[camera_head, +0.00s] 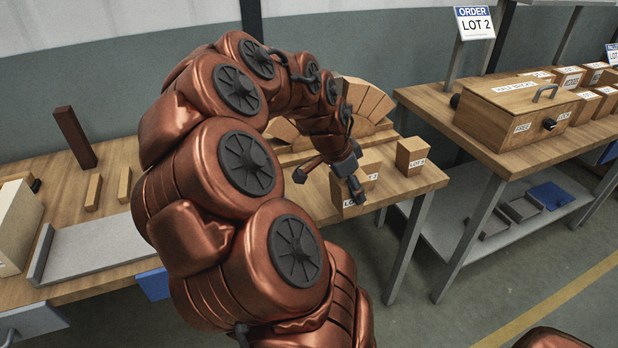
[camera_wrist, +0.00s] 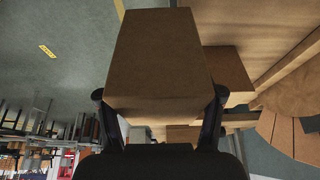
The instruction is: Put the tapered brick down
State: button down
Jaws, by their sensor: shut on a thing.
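The tapered brick (camera_wrist: 160,55) is plain tan and fills the upper middle of the wrist view. Its sides narrow toward one end. My gripper (camera_wrist: 160,104) is shut on it, with one dark finger on each side. In the head view my gripper (camera_head: 354,182) is low at the front edge of the wooden table (camera_head: 425,181), among small labelled blocks. My arm and gripper cover part of this area, so I cannot tell there which block face is the held brick. I cannot tell whether its underside touches the table.
A labelled block (camera_head: 411,156) stands at the table's right corner. A fan-shaped arch of wooden bricks (camera_head: 367,98) stands behind my gripper. A dark red upright brick (camera_head: 75,137) is at the left. A second table holds a wooden box (camera_head: 515,112); grey floor lies between.

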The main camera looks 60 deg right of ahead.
jog(key=shift+w+d+f+p, duration=0.4)
jog(key=shift+w+d+f, duration=0.3)
jog(key=shift+w, duration=1.3)
jog(key=shift+w+d+f+p, duration=0.45)
jog(key=shift+w+d+f, duration=0.3)
jog(key=shift+w, duration=1.3)
jog(key=shift+w+d+f+p, duration=0.5)
jog(key=shift+w+f, duration=0.35)
jog(key=shift+w, duration=1.15)
jog(key=shift+f, duration=0.1)
jog(key=shift+c, duration=0.9)
grip_release()
